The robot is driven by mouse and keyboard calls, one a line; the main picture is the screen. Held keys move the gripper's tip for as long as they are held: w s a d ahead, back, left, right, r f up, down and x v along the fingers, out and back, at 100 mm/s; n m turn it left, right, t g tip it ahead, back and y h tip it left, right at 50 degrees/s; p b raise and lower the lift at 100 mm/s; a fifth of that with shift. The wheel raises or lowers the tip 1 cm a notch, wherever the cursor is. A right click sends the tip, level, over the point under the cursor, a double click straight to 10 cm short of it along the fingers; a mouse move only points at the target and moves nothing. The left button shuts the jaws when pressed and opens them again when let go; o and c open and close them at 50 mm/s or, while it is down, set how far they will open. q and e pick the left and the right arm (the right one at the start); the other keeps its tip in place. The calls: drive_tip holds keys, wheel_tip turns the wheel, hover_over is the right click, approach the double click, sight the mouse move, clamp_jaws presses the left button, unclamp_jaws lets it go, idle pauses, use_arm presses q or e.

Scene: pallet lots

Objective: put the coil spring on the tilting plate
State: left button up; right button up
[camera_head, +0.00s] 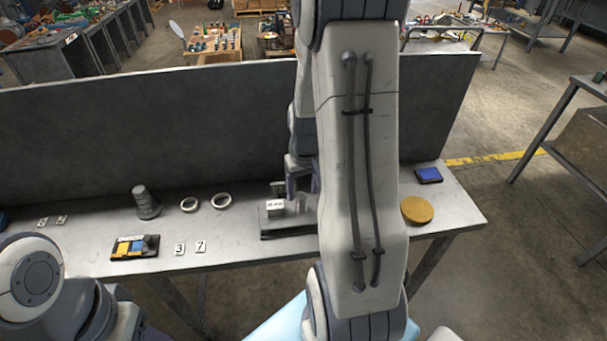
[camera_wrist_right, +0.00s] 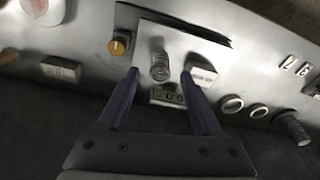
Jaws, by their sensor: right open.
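The coil spring (camera_wrist_right: 160,68) is a grey coil between my right fingertips in the right wrist view, over the pale plate, and seems to stand on it. The plate (camera_wrist_right: 180,38), a flat metal slab with a dark edge, also shows in the head view (camera_head: 292,222), partly behind my right arm. I take it for the tilting plate; its tilt is unclear. A white block (camera_wrist_right: 203,75) sits on it beside the spring. My right gripper (camera_wrist_right: 160,74) is open, fingers on either side of the spring; it also shows in the head view (camera_head: 302,190). My left gripper is out of view.
Two pale rings (camera_head: 205,202) and a dark ridged stack (camera_head: 147,203) stand left of the plate. A yellow disc (camera_head: 417,210) and blue box (camera_head: 428,175) are at right. A tall panel (camera_head: 150,125) backs the bench.

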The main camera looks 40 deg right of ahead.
wheel_tip(320, 180, up, 7)
drive_tip(key=shift+s+a+f, duration=0.15)
drive_tip(key=shift+s, duration=0.25)
drive_tip(key=s+a+r+n+y, duration=0.1)
drive_tip(key=a+n, duration=0.2)
drive_tip(key=a, duration=0.6)
drive_tip(key=a+r+n, duration=0.2)
drive_tip(key=a, duration=0.7)
drive_tip(key=s+a+r+n+g, duration=0.1)
drive_tip(key=s+a+n, duration=0.5)
drive_tip(key=s+a, duration=0.6)
drive_tip(key=shift+s+a+r+y, duration=0.2)
drive_tip(key=shift+s+r+y, duration=0.1)
drive_tip(key=shift+s, duration=0.7)
